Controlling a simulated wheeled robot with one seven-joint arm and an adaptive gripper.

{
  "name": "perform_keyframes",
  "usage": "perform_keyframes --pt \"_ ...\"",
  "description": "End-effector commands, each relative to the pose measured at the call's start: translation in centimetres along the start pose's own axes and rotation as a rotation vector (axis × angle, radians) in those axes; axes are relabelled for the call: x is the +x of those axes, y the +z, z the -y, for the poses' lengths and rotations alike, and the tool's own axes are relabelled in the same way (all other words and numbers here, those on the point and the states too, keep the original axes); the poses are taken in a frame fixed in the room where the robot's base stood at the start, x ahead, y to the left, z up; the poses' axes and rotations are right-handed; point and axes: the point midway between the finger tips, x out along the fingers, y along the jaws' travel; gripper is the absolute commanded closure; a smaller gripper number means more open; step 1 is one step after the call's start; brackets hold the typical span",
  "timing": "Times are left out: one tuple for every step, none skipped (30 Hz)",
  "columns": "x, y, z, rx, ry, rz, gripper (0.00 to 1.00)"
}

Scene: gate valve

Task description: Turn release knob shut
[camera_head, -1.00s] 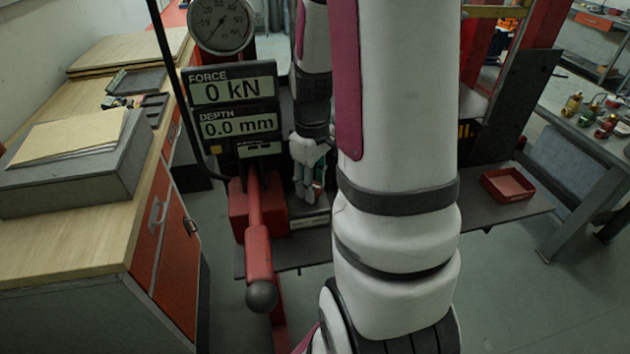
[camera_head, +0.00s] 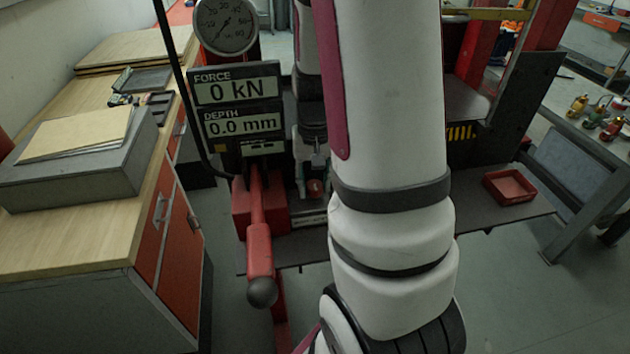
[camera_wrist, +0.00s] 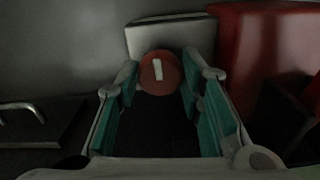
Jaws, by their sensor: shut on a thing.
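The release knob (camera_wrist: 153,82) is a round red disc with a white bar mark. In the wrist view the mark stands nearly upright, tilted slightly. The knob sits in front of a pale block (camera_wrist: 172,38). My gripper (camera_wrist: 161,74) has its teal-padded fingers on both sides of the knob, shut on it at the fingertips. In the head view a small red spot (camera_head: 316,187), apparently the knob, shows low beside the press, and my arm hides most of the gripper there.
A red lever with a black ball end (camera_head: 262,292) juts out left of my arm. The display (camera_head: 236,106) reads 0 kN and 0.0 mm. A red tray (camera_head: 509,187) lies on the shelf at right. A wooden-topped bench (camera_head: 75,225) stands at left.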

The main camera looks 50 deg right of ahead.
Motion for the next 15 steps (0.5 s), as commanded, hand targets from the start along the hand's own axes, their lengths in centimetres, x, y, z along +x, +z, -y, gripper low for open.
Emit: perform_keyframes --pt "-0.07 -0.07 0.04 0.016 -0.001 -0.003 0.94" --pt "-0.07 -0.07 0.03 0.025 -0.001 -0.003 0.94" --pt "-0.07 -0.08 0.03 0.035 -0.001 -0.003 0.94" --pt "-0.07 -0.08 0.03 0.042 0.000 -0.003 0.94" --pt "-0.07 -0.09 0.03 0.047 0.000 -0.003 0.94" --pt "-0.07 -0.09 0.03 0.053 0.000 -0.003 0.94" --pt "-0.07 -0.09 0.03 0.057 0.000 -0.003 0.94" --pt "-0.07 -0.09 0.03 0.060 0.000 -0.003 0.94" --pt "-0.07 -0.10 0.03 0.063 0.000 -0.003 0.93" --pt "-0.07 -0.10 0.03 0.065 0.000 -0.003 0.93" --pt "-0.07 -0.10 0.03 0.066 -0.001 -0.003 0.93" --pt "-0.07 -0.10 0.03 0.067 -0.001 -0.003 0.93" --pt "-0.07 -0.10 0.03 0.068 -0.001 -0.003 0.93" --pt "-0.07 -0.11 0.03 0.068 -0.001 -0.003 0.93" --pt "-0.07 -0.11 0.03 0.068 -0.001 -0.003 0.93"
